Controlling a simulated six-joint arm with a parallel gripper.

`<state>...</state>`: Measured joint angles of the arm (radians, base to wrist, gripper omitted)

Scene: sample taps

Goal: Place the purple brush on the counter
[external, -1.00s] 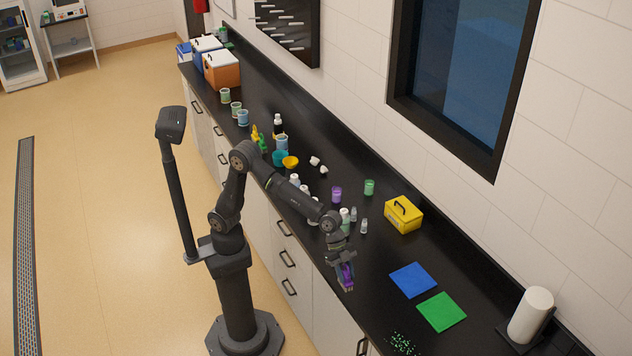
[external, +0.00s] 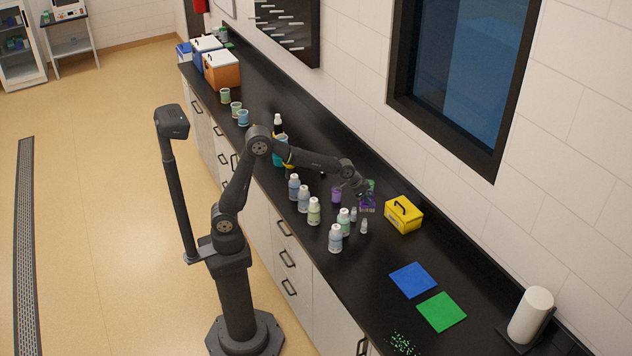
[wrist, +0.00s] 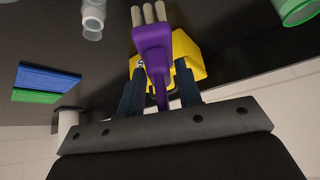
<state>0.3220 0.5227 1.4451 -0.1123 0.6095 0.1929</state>
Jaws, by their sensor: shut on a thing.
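My gripper (external: 366,192) is over the black counter (external: 384,250), between the purple cup (external: 337,195) and the yellow box (external: 404,215). It is shut on the purple brush (wrist: 154,44), whose purple body and pale bristle tufts show between the fingers in the wrist view. In the external view the brush (external: 368,208) is small and partly hidden, and I cannot tell whether it touches the counter.
Several bottles (external: 314,211) stand near the front edge. Small vials (external: 364,227) stand close to my gripper. A green cup (wrist: 298,10) is near it too. Blue (external: 412,280) and green (external: 441,312) squares lie to the right, with bare counter around them.

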